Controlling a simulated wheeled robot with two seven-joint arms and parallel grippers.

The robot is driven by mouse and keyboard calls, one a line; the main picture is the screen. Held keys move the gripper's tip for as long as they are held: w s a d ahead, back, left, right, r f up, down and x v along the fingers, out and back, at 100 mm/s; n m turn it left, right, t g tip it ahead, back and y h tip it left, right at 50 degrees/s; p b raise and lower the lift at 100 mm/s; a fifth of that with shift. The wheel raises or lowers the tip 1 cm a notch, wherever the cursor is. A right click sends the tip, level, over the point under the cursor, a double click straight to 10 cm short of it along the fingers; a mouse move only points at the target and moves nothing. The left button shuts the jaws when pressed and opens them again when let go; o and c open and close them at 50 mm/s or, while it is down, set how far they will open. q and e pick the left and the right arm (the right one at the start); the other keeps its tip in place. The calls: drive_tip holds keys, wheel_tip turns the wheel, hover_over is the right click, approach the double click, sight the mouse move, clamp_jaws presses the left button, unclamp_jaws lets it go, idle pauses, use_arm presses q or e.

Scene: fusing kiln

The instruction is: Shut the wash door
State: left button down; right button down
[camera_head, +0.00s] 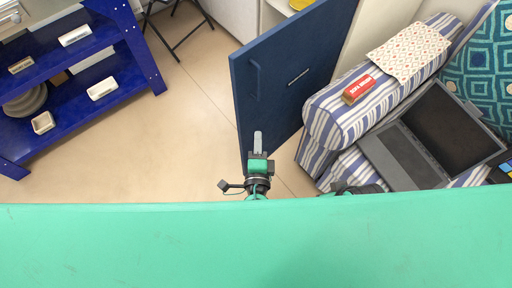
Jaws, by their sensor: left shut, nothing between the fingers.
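The wash door is the dark blue panel (285,85) at the upper middle. It stands open, swung out from the pale cabinet behind it. My left gripper (258,138) is shut and empty, pointing up the picture. Its fingertips overlap the lower left part of the door in the view; I cannot tell whether they touch. A dark part low in the middle right may belong to my right arm, but no right fingers show.
A striped sofa (317,165) stands close to the right of the door, with a red box (358,89) and a laptop (432,135) on it. A blue shelf unit (130,55) is at the left. Bare floor (185,130) lies between. A green surface fills the bottom.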

sight(249, 107)
use_arm(q)
drive_tip(key=w, duration=0.2)
drive_tip(key=w+a, duration=0.1)
drive_tip(key=w, duration=0.1)
drive_tip(key=w+p, duration=0.1)
drive_tip(key=w, duration=0.2)
drive_tip(key=shift+w+a, duration=0.1)
drive_tip(key=shift+a, duration=0.2)
drive_tip(key=shift+w+a, duration=0.35)
drive_tip(key=shift+w, duration=0.05)
use_arm(e)
drive_tip(key=x, duration=0.2)
drive_tip(key=shift+s+f, duration=0.15)
drive_tip(key=shift+f, duration=0.3)
